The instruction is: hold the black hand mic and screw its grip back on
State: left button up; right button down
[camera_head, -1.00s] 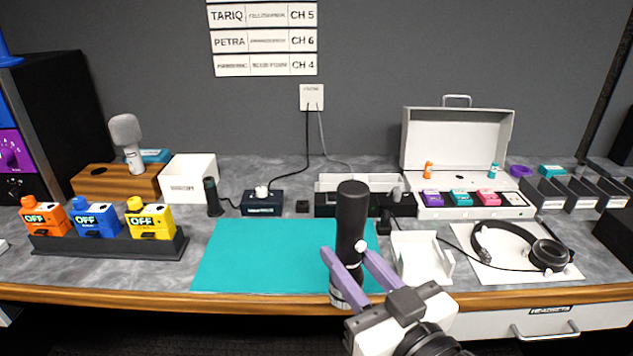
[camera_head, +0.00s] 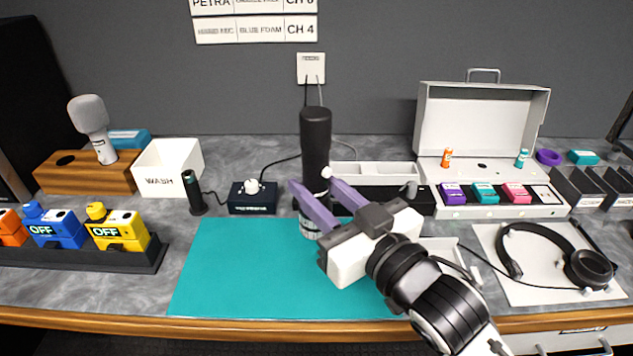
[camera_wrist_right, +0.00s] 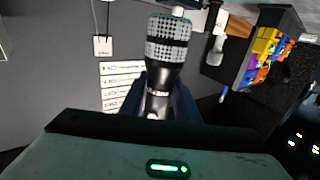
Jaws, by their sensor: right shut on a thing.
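The black hand mic (camera_head: 315,140) is in my right gripper (camera_head: 325,200). It is held nearly upright above the teal mat (camera_head: 225,265), its long black part up and its silver mesh head pointing down. The purple fingers are shut around its middle, just above the head. In the right wrist view the mesh head (camera_wrist_right: 168,42) stands out beyond the fingers, with a dark shiny collar between them. I cannot tell whether the black part is fully seated. My left gripper is not in view.
A small black cylinder (camera_head: 193,192) stands left of the mat, beside a black box with a white knob (camera_head: 253,196). A white WASH bin (camera_head: 168,167), wooden block (camera_head: 85,174), open case (camera_head: 470,135) and headset (camera_head: 555,255) surround the mat. The mat's left half is clear.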

aim_at(317, 229)
jog(key=shift+f+b, duration=0.45)
jog(key=shift+b, duration=0.1)
notch_tip(317, 229, down, 5)
jog(key=b, duration=0.5)
jog(key=shift+r, duration=0.2)
jog(key=shift+f+b, duration=0.55)
jog(key=shift+b, duration=0.25)
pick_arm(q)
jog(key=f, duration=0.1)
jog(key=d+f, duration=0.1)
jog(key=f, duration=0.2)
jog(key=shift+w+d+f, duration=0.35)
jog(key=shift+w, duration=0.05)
pick_arm(e)
jog(key=shift+r, duration=0.1)
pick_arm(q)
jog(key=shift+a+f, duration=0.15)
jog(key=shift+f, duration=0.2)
pick_arm(e)
jog(key=shift+f, duration=0.7)
pick_arm(q)
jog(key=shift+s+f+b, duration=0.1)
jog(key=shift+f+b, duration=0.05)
jog(key=shift+b, duration=0.25)
pick_arm(e)
jog(key=shift+f, duration=0.3)
